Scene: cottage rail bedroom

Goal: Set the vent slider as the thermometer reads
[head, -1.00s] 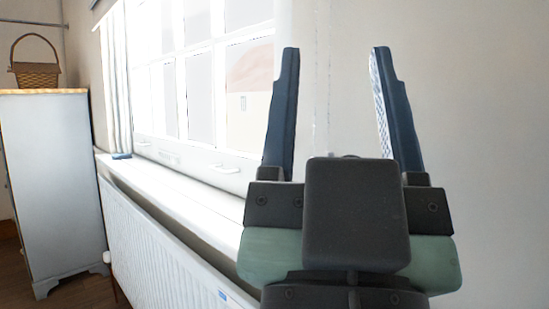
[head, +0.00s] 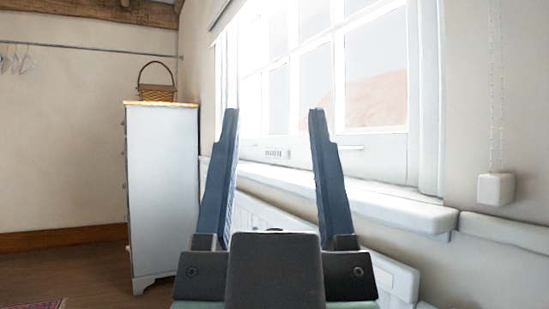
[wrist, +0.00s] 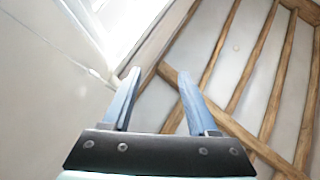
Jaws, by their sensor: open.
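My gripper (head: 275,110) is open and empty, its two blue fingers pointing up in front of the window in the head view. It also shows in the wrist view (wrist: 159,71), fingers apart, with nothing between them. A small slotted strip (head: 276,153) on the window's lower frame shows between the fingers in the head view. It may be the vent, but its slider's position is too small to tell. No thermometer can be made out in either view.
The white windowsill (head: 385,205) runs above a radiator (head: 255,213), partly behind my gripper. A white dresser (head: 165,190) with a wicker basket (head: 157,93) stands at left. A white block (head: 496,188) hangs by a cord at right.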

